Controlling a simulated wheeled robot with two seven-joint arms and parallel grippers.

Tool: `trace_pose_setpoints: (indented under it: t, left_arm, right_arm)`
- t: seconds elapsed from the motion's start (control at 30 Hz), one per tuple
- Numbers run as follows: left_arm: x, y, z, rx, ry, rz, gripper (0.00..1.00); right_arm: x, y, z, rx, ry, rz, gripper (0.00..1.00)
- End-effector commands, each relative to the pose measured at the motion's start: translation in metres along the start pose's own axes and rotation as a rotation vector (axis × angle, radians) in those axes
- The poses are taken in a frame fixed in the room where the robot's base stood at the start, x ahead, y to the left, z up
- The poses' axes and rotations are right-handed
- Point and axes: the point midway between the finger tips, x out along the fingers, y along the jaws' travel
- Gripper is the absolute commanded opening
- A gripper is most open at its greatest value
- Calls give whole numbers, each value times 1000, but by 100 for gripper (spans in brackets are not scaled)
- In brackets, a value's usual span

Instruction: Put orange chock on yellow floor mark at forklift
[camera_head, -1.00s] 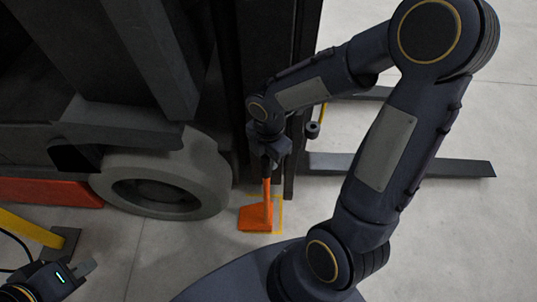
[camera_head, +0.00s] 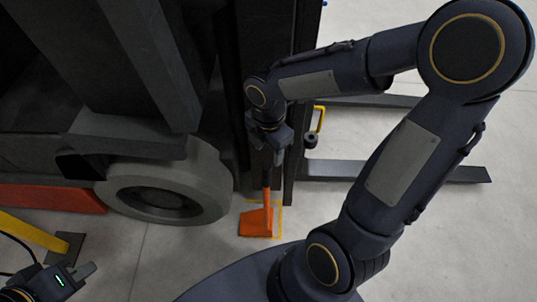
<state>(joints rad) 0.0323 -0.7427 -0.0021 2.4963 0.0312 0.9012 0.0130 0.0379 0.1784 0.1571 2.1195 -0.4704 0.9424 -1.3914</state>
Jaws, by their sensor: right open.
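The orange chock (camera_head: 257,222) stands on the floor just right of the forklift's front wheel (camera_head: 168,187), with its handle upright. It overlaps the yellow floor mark (camera_head: 280,218), whose outline shows at its right and behind; whether it lies fully inside I cannot tell. My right gripper (camera_head: 272,160) is open, pointing down just above the top of the handle. Its fingertips are small and dark, so any contact is unclear. My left gripper (camera_head: 80,272) is low at the left edge, far from the chock; its jaw opening cannot be made out.
The dark forklift mast (camera_head: 270,60) stands close behind my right gripper. Fork tines (camera_head: 400,172) extend right along the floor. A yellow bar (camera_head: 35,231) on a dark foot lies at the lower left. Open concrete floor is at the right.

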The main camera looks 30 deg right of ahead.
Motion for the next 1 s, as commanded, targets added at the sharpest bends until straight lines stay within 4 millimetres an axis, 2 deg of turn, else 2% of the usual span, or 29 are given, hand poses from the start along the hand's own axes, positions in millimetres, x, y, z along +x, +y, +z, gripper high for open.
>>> trace_pose_setpoints:
  t: [0.03,0.1,0.3,0.43,0.57,0.7,0.8,0.9,1.0]
  left_arm:
    - [-6,3,-3,0,0,0,0]
    - [-9,4,-5,0,0,0,0]
    - [-13,6,-6,0,0,0,0]
    - [-13,6,-6,0,0,0,0]
    - [-12,6,-6,0,0,0,0]
    - [-12,6,-6,0,0,0,0]
    - [-12,6,-6,0,0,0,0]
    - [-12,6,-6,0,0,0,0]
    - [-12,6,-6,0,0,0,0]
  right_arm:
    - [-14,0,0,1,-1,4,51]
    - [-24,0,0,2,0,2,51]
    - [-40,-1,0,13,1,4,51]
    - [-50,-11,1,150,18,35,51]
    - [-70,-38,-1,532,90,114,51]
    - [-88,-73,-11,1079,260,191,51]
    - [-96,-92,-20,1422,413,211,51]
    - [-99,-104,-29,1673,548,200,51]
    - [-101,-110,-34,1822,641,181,51]
